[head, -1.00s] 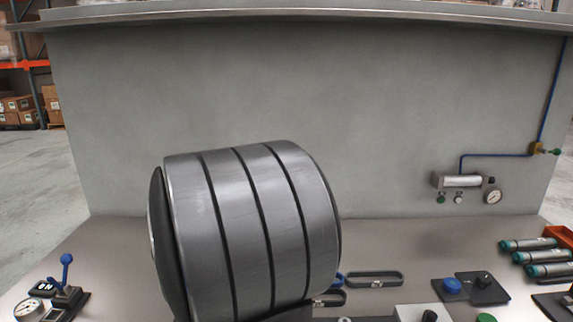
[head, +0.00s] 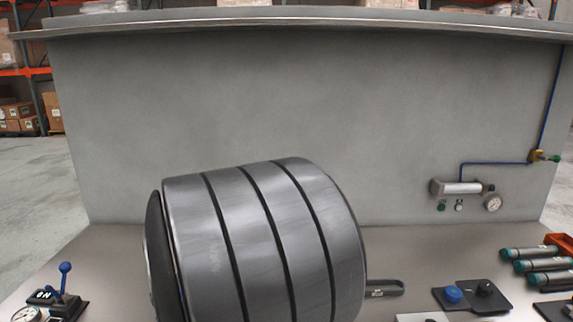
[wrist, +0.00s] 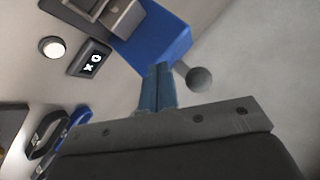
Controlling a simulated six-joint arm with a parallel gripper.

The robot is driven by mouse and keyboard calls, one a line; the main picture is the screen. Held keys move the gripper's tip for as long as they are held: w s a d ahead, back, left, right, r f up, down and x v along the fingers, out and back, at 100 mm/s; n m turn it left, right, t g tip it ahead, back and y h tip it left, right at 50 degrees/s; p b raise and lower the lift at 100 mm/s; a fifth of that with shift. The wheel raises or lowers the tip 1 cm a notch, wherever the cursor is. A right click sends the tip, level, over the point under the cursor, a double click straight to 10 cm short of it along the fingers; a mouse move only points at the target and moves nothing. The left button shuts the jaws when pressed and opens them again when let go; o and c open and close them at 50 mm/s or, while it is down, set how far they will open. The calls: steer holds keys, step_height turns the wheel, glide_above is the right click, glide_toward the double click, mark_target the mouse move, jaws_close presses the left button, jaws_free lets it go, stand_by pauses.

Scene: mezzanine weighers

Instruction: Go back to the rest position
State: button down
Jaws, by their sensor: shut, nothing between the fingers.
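My gripper (wrist: 157,88) shows only in the wrist view, at the middle, with its two blue-grey fingers together and nothing between them. Close to the fingertips in that view are a blue block (wrist: 160,32) and a grey ball knob (wrist: 199,80); I cannot tell whether the fingers touch either. In the head view my own large grey ribbed arm link fills the lower middle and hides part of the bench; the gripper is not seen there.
The bench (head: 105,240) holds a blue lever (head: 65,280) at left, a knob panel (head: 472,296) and teal-capped cylinders (head: 535,265) at right. A grey wall (head: 250,90) carries a gauge (head: 492,203). The wrist view shows a round white button (wrist: 52,47) and a black switch (wrist: 89,58).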

steer(key=shift+a+r+n+g+y, duration=1.1)
steer(key=shift+a+r+n+g, duration=1.65)
steer(key=shift+n+g, duration=0.35)
steer(key=d+r+m+g+h, duration=0.1)
steer(key=d+r+g+h, duration=0.1)
steer(key=d, duration=0.7)
steer(key=r+h, duration=0.1)
steer(key=h, duration=0.1)
steer(key=shift+s+d+h, duration=0.15)
steer(key=shift+s+h, duration=0.05)
steer(key=shift+h, duration=0.2)
steer(key=c, duration=2.1)
jaws_free()
steer(key=shift+r, duration=0.1)
